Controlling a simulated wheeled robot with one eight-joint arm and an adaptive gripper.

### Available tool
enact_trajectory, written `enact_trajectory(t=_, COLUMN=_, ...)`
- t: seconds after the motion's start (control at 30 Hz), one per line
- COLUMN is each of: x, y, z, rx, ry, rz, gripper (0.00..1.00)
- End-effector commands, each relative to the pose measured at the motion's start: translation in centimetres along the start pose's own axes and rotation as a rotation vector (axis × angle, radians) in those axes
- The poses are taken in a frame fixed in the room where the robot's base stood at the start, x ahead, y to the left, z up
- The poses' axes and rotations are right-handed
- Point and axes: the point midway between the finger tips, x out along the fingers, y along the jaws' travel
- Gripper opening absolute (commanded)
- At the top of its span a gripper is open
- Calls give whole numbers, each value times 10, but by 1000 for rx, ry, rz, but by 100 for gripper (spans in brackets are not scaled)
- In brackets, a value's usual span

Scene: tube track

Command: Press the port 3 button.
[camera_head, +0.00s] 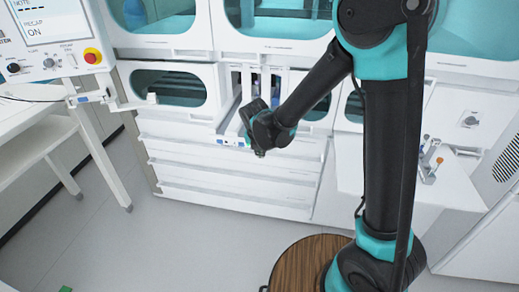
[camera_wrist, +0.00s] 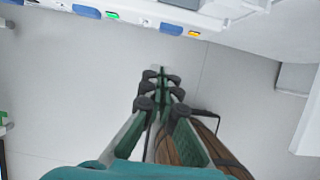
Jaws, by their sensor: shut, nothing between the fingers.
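A white panel edge (camera_wrist: 130,18) runs along the top of the wrist view. It carries blue blocks (camera_wrist: 171,28), a green light (camera_wrist: 113,16) and a yellow-orange light (camera_wrist: 193,34). I cannot read any port number, so I cannot tell which part is the port 3 button. My gripper (camera_wrist: 161,70) is shut and empty. In the wrist view its fingertips lie below the panel edge, with a gap in the picture and bare floor behind them. In the head view my wrist is in front of the white ledge (camera_head: 228,138) and hides part of it.
White cabinets with teal windows (camera_head: 170,85) line the back. A white table (camera_head: 50,135) and a control screen with a red knob (camera_head: 93,56) stand at left. A white bench with an orange-tipped lever (camera_head: 438,161) is at right. The floor (camera_head: 170,240) at front left is mostly clear.

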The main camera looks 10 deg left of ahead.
Motion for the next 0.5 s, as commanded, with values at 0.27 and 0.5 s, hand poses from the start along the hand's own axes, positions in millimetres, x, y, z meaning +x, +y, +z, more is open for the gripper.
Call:
enact_trajectory(t=0.27, x=10, y=0, z=30, rx=2, ry=-1, rz=0, gripper=0)
enact_trajectory(t=0.5, x=12, y=0, z=34, rx=1, ry=-1, rz=0, gripper=0)
